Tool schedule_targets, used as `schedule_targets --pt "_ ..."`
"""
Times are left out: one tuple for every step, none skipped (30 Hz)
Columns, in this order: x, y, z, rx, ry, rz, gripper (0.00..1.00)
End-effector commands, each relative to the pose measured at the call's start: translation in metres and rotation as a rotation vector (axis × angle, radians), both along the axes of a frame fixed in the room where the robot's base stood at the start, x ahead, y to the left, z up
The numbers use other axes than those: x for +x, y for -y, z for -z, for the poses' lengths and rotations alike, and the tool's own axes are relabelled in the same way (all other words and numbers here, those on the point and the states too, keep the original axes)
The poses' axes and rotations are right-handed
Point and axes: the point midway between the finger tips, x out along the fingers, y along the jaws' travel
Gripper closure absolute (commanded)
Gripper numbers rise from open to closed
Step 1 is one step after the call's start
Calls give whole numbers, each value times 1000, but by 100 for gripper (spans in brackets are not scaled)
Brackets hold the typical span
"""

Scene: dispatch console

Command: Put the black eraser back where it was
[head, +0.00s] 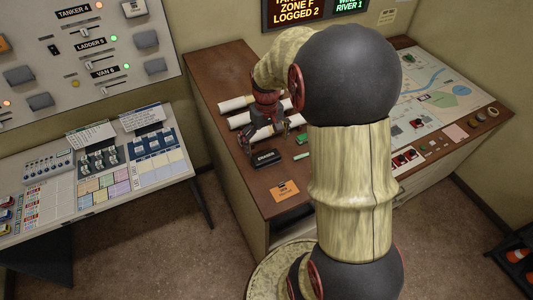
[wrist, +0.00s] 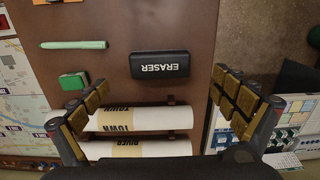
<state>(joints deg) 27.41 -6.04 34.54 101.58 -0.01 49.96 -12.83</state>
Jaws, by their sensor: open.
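The black eraser (head: 266,158), a dark block with white ERASER lettering, lies on the brown wooden desk top (head: 226,88). In the wrist view the eraser (wrist: 159,65) lies beyond the fingertips and roughly centred between them. My gripper (head: 266,143) is open and empty above the desk, close to the eraser and over the rolled maps. In the wrist view my gripper (wrist: 161,92) has its two fingers spread wide, with nothing between the pads. The gap in height between fingertips and eraser is hard to judge.
White rolled maps (wrist: 145,118) lie in dark holders beside the eraser. A green block (wrist: 73,82) and a green pen (wrist: 74,45) lie near it. An orange card (head: 286,190) sits near the desk's front edge. A map board (head: 440,90) lies right.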

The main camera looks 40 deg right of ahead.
Motion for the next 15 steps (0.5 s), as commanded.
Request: schedule_targets --pt "1 0 -9 -2 4 0 3" --pt "1 0 -14 -2 4 0 3" --pt "1 0 -21 -2 4 0 3" --pt "1 0 -25 -2 3 0 3" --pt "1 0 -28 -2 3 0 3" --pt "1 0 -32 -1 2 0 3" --pt "0 0 -35 0 1 0 3" --pt "0 0 -37 0 1 0 3" --pt "0 0 -40 -1 2 -1 3" --pt "0 -1 -43 -2 5 -2 3" --pt "0 -4 -47 -4 9 -4 3" --pt "-1 -9 -53 -9 17 -10 3" --pt "-1 -15 -59 -13 26 -16 3" --pt "-2 -22 -67 -19 40 -23 3" --pt "-5 -34 -79 -28 60 -37 3"
